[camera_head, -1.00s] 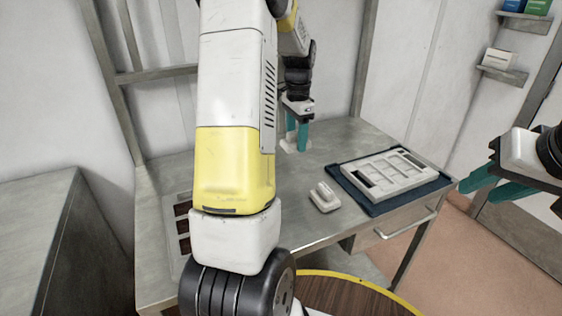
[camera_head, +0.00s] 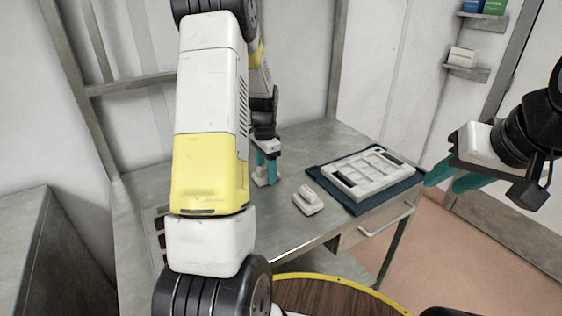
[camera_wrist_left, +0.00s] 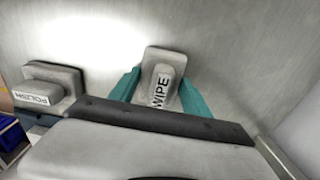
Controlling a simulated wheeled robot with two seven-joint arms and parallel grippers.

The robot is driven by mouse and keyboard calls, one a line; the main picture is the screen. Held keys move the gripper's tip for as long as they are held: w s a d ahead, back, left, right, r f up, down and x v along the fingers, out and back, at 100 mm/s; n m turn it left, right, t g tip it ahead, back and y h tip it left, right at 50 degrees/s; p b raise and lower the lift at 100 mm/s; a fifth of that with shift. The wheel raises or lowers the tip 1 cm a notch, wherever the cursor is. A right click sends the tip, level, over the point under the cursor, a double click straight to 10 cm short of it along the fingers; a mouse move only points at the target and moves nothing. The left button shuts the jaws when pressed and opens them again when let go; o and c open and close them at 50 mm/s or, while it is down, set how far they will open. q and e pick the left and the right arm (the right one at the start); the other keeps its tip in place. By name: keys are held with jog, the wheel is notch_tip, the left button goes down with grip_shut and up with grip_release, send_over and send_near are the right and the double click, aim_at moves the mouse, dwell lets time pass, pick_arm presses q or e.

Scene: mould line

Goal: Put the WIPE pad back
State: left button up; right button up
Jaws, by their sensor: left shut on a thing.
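The WIPE pad (camera_wrist_left: 162,82) is a grey block with a white label. In the left wrist view it sits between the teal fingers of my left gripper (camera_wrist_left: 160,92), which is shut on it. In the head view my left gripper (camera_head: 266,172) points down, with the pad (camera_head: 261,181) at its fingertips over the bench. I cannot tell whether the pad touches the bench top. My right gripper (camera_head: 448,184) is at the right edge, empty, its teal fingers apart.
The POLISH pad (camera_head: 308,201) lies on the metal bench (camera_head: 297,236); it also shows in the left wrist view (camera_wrist_left: 44,88). A pale mould frame (camera_head: 345,184) rests on a dark blue mat (camera_head: 409,183). A reddish compartment tray (camera_head: 159,222) is partly hidden behind my left arm.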

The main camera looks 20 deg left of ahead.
pick_arm(q)
jog(key=shift+f, duration=0.1)
jog(key=o, duration=1.2)
notch_tip(320, 180, up, 12)
jog(key=s+d+r+n+t+h, duration=0.1)
jog(key=s+d+r+n+t, duration=0.25)
jog(key=s+d+r, duration=0.55)
jog(key=shift+s+d+r+n+t+h, duration=0.2)
jog(key=shift+s+d+r+n+t, duration=0.4)
jog(key=shift+s, duration=1.9)
jog(key=shift+s+d+r+n+t+h, duration=0.3)
jog(key=shift+s+d+n, duration=0.55)
jog(key=shift+s, duration=1.65)
jog(key=shift+s+d+r+n+t+h, duration=0.1)
jog(key=shift+s+d+r+n+t, duration=0.45)
jog(key=shift+s, duration=1.95)
